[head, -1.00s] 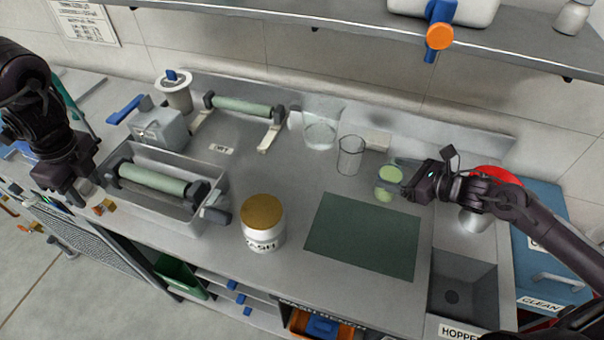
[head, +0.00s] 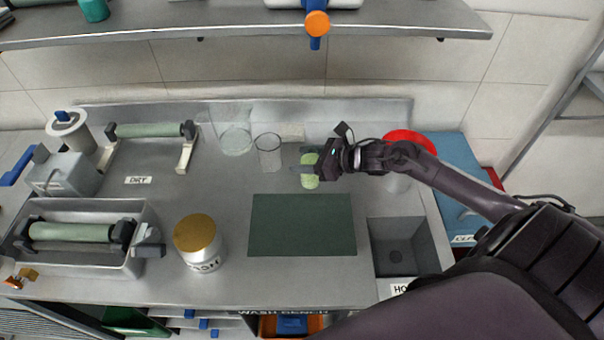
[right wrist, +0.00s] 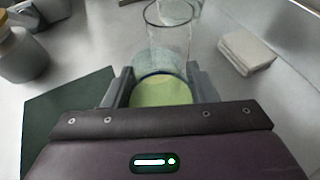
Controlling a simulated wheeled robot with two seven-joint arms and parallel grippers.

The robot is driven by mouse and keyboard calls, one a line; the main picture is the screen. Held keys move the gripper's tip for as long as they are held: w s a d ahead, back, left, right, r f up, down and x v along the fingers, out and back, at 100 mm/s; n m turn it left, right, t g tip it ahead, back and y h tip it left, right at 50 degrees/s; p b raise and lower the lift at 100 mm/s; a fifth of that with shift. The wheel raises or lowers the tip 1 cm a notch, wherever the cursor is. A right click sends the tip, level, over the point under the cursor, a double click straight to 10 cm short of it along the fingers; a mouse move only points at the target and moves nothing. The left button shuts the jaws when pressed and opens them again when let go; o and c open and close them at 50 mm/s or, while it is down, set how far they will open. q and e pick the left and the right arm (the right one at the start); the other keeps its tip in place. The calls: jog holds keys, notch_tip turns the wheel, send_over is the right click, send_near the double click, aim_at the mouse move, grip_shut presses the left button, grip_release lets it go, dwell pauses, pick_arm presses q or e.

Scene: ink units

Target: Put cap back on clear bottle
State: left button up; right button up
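A clear, round vessel with pale green in it and a flat green top (head: 310,170) stands at the back of the bench. I cannot tell if the green top is a cap or contents. My right gripper (head: 307,160) reaches it from the right, one finger on each side. In the right wrist view the green disc (right wrist: 160,91) fills the space between the fingertips (right wrist: 160,88); I cannot tell whether they press on it. No separate loose cap is clearly seen. My left gripper is out of view.
An empty clear glass (head: 268,152) and a clear beaker (head: 236,138) stand close left. A dark green mat (head: 302,225) lies in front. A gold-lidded white jar (head: 199,246) stands left of it, a sink (head: 398,245) right. A red round thing (head: 411,137) is behind my arm.

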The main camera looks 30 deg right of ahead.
aim_at(3, 267)
grip_shut()
jog(key=shift+r, duration=0.1)
jog(key=shift+w+r, duration=0.1)
